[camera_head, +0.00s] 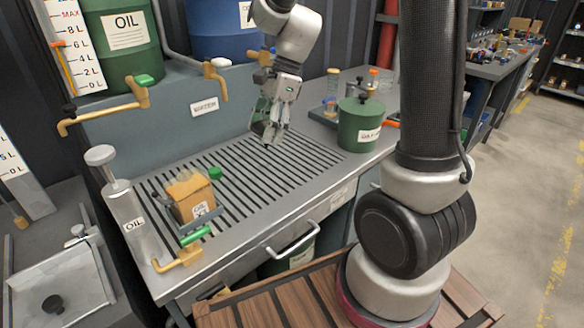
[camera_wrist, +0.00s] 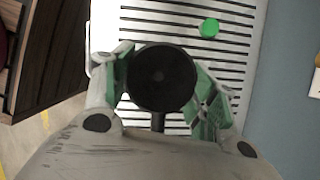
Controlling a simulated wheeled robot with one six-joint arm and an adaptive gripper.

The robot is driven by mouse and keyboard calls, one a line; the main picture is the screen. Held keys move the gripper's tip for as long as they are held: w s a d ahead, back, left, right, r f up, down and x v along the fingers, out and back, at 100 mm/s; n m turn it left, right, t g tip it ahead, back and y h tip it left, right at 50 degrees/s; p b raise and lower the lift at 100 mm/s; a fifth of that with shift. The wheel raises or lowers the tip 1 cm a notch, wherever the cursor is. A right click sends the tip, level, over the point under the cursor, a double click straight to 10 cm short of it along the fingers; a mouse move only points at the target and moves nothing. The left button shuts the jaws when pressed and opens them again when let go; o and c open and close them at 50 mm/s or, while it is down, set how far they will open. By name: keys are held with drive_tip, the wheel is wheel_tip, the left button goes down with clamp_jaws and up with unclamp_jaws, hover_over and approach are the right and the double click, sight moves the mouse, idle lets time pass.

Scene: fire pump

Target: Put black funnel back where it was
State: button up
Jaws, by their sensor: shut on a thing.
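The black funnel (camera_wrist: 162,77) shows in the wrist view as a round dark disc with a narrow dark part below it. It sits between the two green-padded fingers of my gripper (camera_wrist: 160,88), which is shut on it. In the head view my gripper (camera_head: 270,128) hangs above the back middle of the slatted metal bench top (camera_head: 245,165). The funnel is mostly hidden there by the fingers, so its exact tilt is unclear.
A green can (camera_head: 357,125) stands right of my gripper. A tan box (camera_head: 190,195), a green cap (camera_head: 215,173) and an oil pump cylinder (camera_head: 127,215) are at left. Brass taps (camera_head: 140,95) jut from behind.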

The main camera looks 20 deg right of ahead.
drive_tip(key=shift+d+f, duration=0.15)
drive_tip(key=shift+f, duration=1.55)
drive_tip(key=shift+d+f, duration=0.15)
drive_tip(key=shift+f, duration=1.6)
drive_tip(key=shift+d+f, duration=0.15)
drive_tip(key=shift+f, duration=1.55)
drive_tip(key=shift+f, duration=0.2)
drive_tip(key=o, duration=1)
drive_tip(key=s+v, duration=0.1)
drive_tip(key=v, duration=1.1)
drive_tip(key=s+d+r+n+t+h, duration=0.2)
drive_tip(key=s+d+r+n, duration=0.2)
drive_tip(key=s+n, duration=0.4)
drive_tip(key=s+d+r+n+t+h, duration=0.2)
drive_tip(key=s+d+r+n, duration=0.3)
drive_tip(key=s+n, duration=0.3)
drive_tip(key=s+t, duration=0.1)
drive_tip(key=s, duration=0.1)
drive_tip(key=shift+s+d+r+n+h, duration=0.25)
drive_tip(key=shift+s+d+n+h, duration=0.05)
drive_tip(key=shift+s, duration=0.1)
